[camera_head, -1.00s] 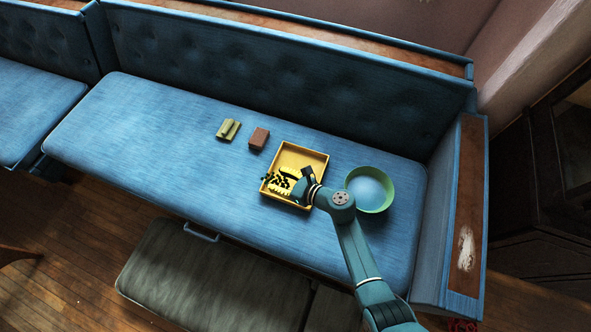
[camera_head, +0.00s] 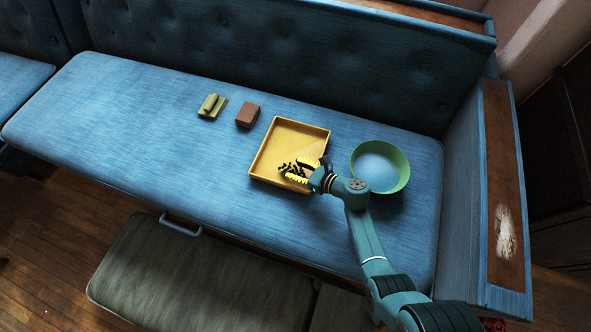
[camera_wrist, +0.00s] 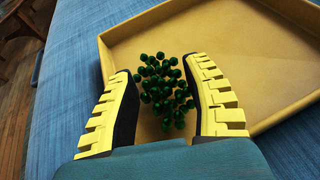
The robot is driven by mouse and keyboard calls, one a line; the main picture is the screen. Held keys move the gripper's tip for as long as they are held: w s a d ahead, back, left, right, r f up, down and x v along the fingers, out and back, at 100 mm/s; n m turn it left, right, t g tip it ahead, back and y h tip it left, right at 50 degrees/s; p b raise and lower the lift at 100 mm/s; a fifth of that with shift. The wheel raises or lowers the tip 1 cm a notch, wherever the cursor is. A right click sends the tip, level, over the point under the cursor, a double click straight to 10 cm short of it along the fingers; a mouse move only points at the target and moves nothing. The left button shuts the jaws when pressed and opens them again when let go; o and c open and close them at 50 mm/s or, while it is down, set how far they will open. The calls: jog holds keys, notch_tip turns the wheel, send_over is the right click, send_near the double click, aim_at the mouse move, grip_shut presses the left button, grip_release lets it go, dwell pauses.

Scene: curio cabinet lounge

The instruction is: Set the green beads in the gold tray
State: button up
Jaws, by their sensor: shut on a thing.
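The gold tray (camera_head: 300,137) is a shallow square box lying on the blue bench seat. The green beads (camera_head: 287,168) are a bunch of small, dark, round beads; they also show in the wrist view (camera_wrist: 160,85). My gripper (camera_head: 302,171) is over the front part of the tray, its yellow ridged fingers on either side of the beads. In the wrist view, my gripper (camera_wrist: 163,72) is shut on the beads, with the tray (camera_wrist: 240,45) behind them. I cannot tell whether the beads touch the tray floor.
A brown block (camera_head: 247,115) and a small olive-green object (camera_head: 212,106) lie to the left. The seat (camera_head: 130,120) further left is clear.

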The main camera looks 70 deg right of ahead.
jog(key=shift+f, duration=0.15)
jog(key=o, duration=0.9)
